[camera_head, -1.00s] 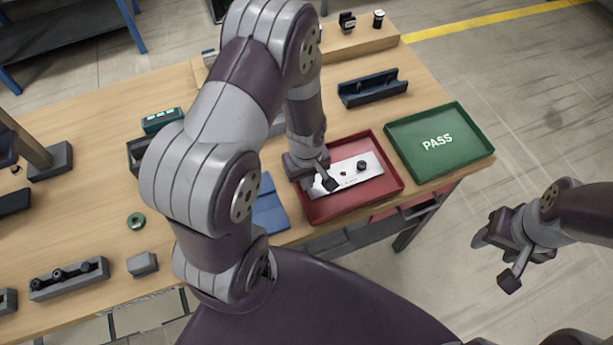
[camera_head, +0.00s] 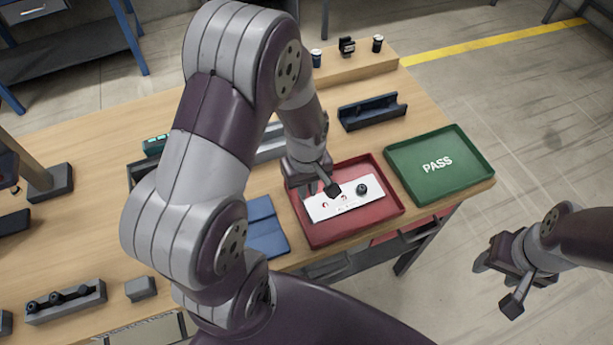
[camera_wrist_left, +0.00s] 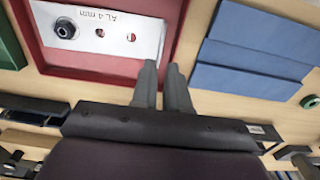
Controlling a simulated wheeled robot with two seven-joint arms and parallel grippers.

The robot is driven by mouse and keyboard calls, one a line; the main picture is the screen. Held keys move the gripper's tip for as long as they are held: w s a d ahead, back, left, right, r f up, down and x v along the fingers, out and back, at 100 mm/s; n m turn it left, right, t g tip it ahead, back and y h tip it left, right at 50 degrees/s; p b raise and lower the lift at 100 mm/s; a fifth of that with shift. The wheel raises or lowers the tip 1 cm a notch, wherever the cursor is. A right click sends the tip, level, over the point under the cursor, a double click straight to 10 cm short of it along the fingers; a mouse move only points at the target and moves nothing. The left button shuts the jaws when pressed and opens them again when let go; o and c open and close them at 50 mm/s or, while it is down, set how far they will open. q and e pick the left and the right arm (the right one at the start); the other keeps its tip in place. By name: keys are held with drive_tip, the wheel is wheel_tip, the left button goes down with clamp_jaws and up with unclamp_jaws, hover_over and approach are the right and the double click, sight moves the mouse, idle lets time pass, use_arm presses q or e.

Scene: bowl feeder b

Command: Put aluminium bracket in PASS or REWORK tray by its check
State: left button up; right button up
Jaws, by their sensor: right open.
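The aluminium bracket (camera_head: 350,205), a pale flat plate with a black round fitting and two holes, lies in the red tray (camera_head: 322,238). Red shows through its holes. In the left wrist view the bracket (camera_wrist_left: 118,38) reads "AL 4 mm". My left gripper (camera_head: 318,190) is above the red tray's left part, by the bracket's edge. The green PASS tray (camera_head: 437,186) is empty, right of the red tray. My right gripper (camera_head: 497,284) is open and empty, off the table's right side.
A blue flat thing (camera_head: 266,230) lies left of the red tray. A dark blue channel-shaped holder (camera_head: 371,113) stands behind the trays. A grey block with black knobs (camera_head: 65,301) is at the front left. My left arm hides part of the table's middle.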

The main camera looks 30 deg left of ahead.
use_arm(q)
drive_tip(key=s+d+r+m+t, duration=0.1)
drive_tip(key=s+r+m, duration=0.3)
drive_tip(key=r+m, duration=0.4)
drive_tip(key=shift+s+d+r+m, duration=0.2)
drive_tip(key=shift+d+r+m, duration=0.1)
drive_tip(key=shift+d+m, duration=0.6)
drive_tip(key=shift+a, duration=0.15)
